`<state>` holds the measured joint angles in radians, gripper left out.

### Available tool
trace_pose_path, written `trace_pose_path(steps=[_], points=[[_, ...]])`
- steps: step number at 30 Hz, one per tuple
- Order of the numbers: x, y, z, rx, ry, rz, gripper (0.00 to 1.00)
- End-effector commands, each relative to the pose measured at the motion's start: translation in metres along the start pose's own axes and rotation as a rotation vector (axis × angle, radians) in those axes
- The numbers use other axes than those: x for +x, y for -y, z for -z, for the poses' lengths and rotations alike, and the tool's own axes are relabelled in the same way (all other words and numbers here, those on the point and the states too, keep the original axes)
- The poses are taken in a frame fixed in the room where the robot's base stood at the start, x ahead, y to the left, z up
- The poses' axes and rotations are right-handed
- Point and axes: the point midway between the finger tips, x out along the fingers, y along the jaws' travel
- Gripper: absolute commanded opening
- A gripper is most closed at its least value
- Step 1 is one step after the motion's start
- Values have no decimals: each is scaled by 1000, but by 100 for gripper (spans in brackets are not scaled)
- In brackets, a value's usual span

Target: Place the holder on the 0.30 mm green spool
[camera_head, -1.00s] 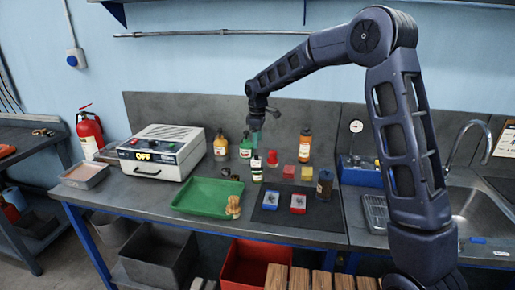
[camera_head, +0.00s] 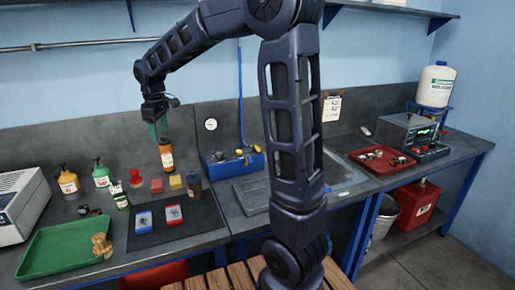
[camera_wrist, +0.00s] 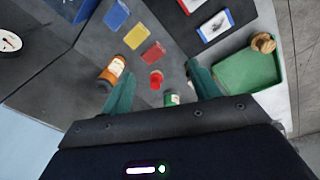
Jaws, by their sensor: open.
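My gripper (camera_head: 154,134) hangs above the back of the bench, by the orange bottle (camera_head: 166,154). In the wrist view its two teal fingers are spread, with nothing held between them (camera_wrist: 160,70). A red knob-shaped piece (camera_wrist: 156,79) shows between and beyond the fingers; it also stands on the bench in the head view (camera_head: 136,179). Beside it are a red block (camera_head: 156,186) and a yellow block (camera_head: 176,182). I cannot pick out a holder or a 0.30 mm green spool for certain, and no size label is readable.
A green tray (camera_head: 50,258) lies at left with a wooden piece (camera_head: 101,245) at its edge. Blue and red boxes (camera_head: 144,222) (camera_head: 173,215) lie on a dark mat (camera_head: 200,224).

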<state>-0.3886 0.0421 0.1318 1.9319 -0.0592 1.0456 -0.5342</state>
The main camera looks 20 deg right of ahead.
Motion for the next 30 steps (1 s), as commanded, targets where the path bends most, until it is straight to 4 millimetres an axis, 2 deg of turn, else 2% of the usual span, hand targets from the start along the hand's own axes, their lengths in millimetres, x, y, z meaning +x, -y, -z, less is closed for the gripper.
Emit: trace_pose_path(steps=[1, 6, 15, 24, 30], points=[[-10, -2, -22, 50, -9, -13, 62], [-32, -3, -86, 216, -35, -46, 62], [-54, 14, -194, 506, -89, -98, 62], [-54, 52, -289, 796, -156, -138, 62], [-43, 81, -336, 964, -202, -158, 62]])
